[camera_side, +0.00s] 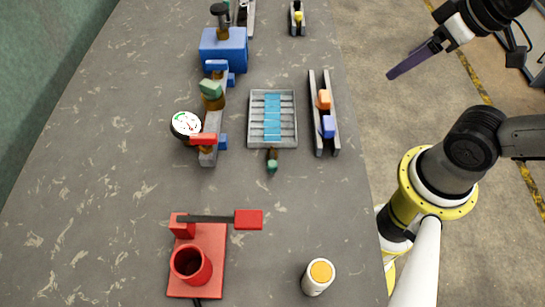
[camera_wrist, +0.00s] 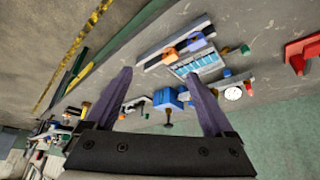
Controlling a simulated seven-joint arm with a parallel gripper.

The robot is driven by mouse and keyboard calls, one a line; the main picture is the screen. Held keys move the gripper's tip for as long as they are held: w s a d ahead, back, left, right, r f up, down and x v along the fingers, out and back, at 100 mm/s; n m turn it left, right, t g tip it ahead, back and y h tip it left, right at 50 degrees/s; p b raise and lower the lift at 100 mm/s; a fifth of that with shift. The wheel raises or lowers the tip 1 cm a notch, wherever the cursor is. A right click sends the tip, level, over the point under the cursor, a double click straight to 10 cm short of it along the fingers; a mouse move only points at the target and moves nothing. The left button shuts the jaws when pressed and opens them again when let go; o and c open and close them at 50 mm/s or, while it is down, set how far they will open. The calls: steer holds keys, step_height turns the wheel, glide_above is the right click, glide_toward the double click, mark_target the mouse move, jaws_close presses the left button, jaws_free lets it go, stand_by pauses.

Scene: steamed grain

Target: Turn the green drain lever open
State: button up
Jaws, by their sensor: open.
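Two green parts show. A small green handle (camera_side: 272,166) sticks out on a short brass stem from the near end of the grey slatted tray (camera_side: 293,110); it also shows in the wrist view (camera_wrist: 245,49). A green block (camera_side: 210,89) sits on a brass fitting in the valve row, beside the round gauge (camera_side: 186,125). I cannot tell for certain which is the drain lever. My gripper (camera_side: 390,75) is in the air at the upper right, beyond the table edge, far from both. In the wrist view its fingers (camera_wrist: 158,73) are apart and empty.
A red lever (camera_side: 203,139) and a blue box (camera_side: 224,50) belong to the valve row. A rail (camera_side: 333,150) holds orange and blue blocks. A red stand (camera_side: 215,270) with a cup and a white bottle (camera_side: 316,285) stand nearer. The table between them is clear.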

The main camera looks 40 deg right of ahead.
steer(key=shift+g, duration=0.3)
steer(key=w+r, duration=0.1)
steer(key=w+a+r, duration=0.1)
steer(key=w+r, duration=0.1)
steer(key=shift+a+r, duration=0.15)
steer(key=shift+a, duration=0.05)
steer(key=c, duration=0.4)
steer(key=n+g, duration=0.5)
steer(key=n, duration=0.2)
glide_above(272, 163)
step_height(272, 163, down, 7)
step_height(272, 163, down, 14)
steer(key=shift+r, duration=0.2)
jaws_close()
